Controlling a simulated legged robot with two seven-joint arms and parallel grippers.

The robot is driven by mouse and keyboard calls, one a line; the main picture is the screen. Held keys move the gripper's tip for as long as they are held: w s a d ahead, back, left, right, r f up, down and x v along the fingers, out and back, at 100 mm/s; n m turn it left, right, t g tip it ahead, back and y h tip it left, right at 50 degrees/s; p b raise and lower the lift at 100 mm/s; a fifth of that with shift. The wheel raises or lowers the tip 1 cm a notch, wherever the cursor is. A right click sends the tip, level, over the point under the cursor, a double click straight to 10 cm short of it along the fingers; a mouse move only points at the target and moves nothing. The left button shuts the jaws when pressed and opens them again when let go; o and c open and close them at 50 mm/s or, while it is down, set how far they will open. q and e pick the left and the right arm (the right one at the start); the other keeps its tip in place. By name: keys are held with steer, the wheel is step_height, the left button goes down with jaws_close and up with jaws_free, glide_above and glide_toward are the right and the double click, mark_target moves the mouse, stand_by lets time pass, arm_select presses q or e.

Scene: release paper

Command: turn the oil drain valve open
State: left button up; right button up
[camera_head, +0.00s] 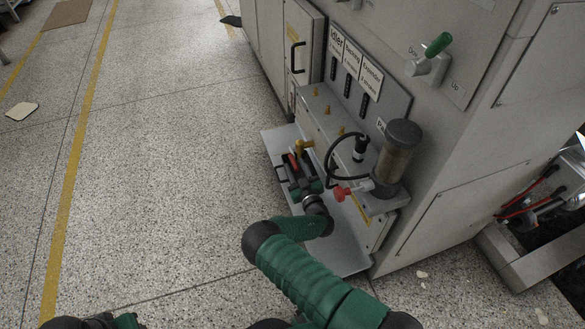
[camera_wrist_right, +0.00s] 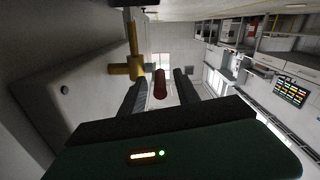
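A brass-coloured valve fitting (camera_head: 303,146) stands low on the machine's side, with a red handle (camera_head: 293,161) beside it. In the right wrist view the brass fitting (camera_wrist_right: 134,62) is upright at the upper left, and the red handle (camera_wrist_right: 160,83) shows between my fingers. My right gripper (camera_head: 299,164) is at the handle with its two fingers apart (camera_wrist_right: 159,90). A gap shows on each side of the handle, so contact is not visible. The gripper body hides part of the fitting in the head view.
A second red knob (camera_head: 341,194) sits close to the right, below a clear cylinder with a dark cap (camera_head: 398,150). A black hose (camera_head: 331,160) loops close by. A grey metal tray (camera_head: 345,258) lies below the arm. A green-handled switch (camera_head: 437,45) is higher up. Speckled floor is free at left.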

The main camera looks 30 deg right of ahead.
steer(key=b+x, duration=0.1)
steer(key=x, duration=0.2)
steer(key=shift+f, duration=0.2)
steer(key=shift+w+d+r, duration=0.1)
steer(key=shift+w+r, duration=0.1)
steer(key=shift+w, duration=0.15)
jaws_close()
